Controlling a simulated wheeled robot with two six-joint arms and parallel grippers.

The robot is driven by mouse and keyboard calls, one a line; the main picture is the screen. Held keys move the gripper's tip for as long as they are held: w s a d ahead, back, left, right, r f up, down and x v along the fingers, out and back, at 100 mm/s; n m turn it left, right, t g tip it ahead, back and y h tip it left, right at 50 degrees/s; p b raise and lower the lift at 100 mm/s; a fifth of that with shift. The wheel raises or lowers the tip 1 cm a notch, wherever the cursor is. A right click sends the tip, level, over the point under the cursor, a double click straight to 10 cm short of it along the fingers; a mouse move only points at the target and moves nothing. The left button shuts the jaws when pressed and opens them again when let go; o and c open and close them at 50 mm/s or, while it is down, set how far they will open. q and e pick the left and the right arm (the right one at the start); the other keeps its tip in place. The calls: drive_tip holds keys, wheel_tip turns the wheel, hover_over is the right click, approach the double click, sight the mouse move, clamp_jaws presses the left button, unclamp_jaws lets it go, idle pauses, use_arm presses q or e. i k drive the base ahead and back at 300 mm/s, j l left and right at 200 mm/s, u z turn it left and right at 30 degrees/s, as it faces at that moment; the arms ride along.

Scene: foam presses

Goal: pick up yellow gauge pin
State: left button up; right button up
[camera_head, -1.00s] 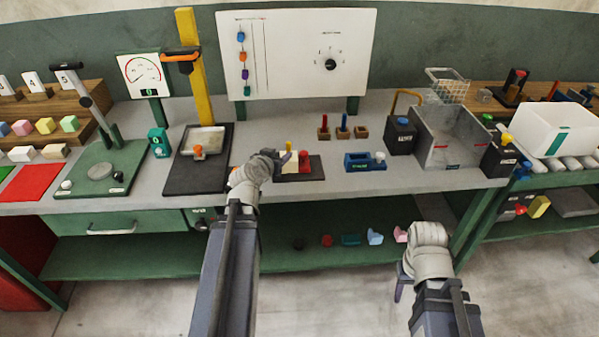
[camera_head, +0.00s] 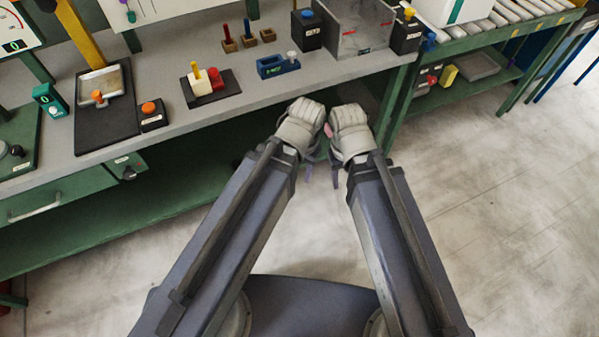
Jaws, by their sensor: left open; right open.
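The yellow gauge pin (camera_head: 196,73) stands upright at a white block (camera_head: 200,88) beside a red part (camera_head: 215,77), on a small dark plate (camera_head: 226,93) on the workbench. My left gripper (camera_head: 309,172) is in front of the bench edge, right of and nearer than the pin, well apart from it. My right gripper (camera_head: 334,172) is close beside the left one. Both grippers are open; their fingers are mostly hidden behind the wrists, and I see nothing held.
Wooden blocks stand behind; one holds a red pin (camera_head: 226,32), another a blue pin (camera_head: 247,28). A blue fixture (camera_head: 277,66) is right of the dark plate. An orange-button box (camera_head: 151,115) is to its left. A lower green shelf (camera_head: 90,232) runs under the bench.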

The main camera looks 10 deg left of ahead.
sight(195, 67)
drive_tip(key=i+j+u, duration=0.2)
drive_tip(key=j, duration=0.15)
drive_tip(key=i+j+u, duration=0.15)
drive_tip(key=j, duration=0.2)
drive_tip(key=i+j+u, duration=0.2)
drive_tip(key=j, duration=0.15)
drive_tip(key=k, duration=0.1)
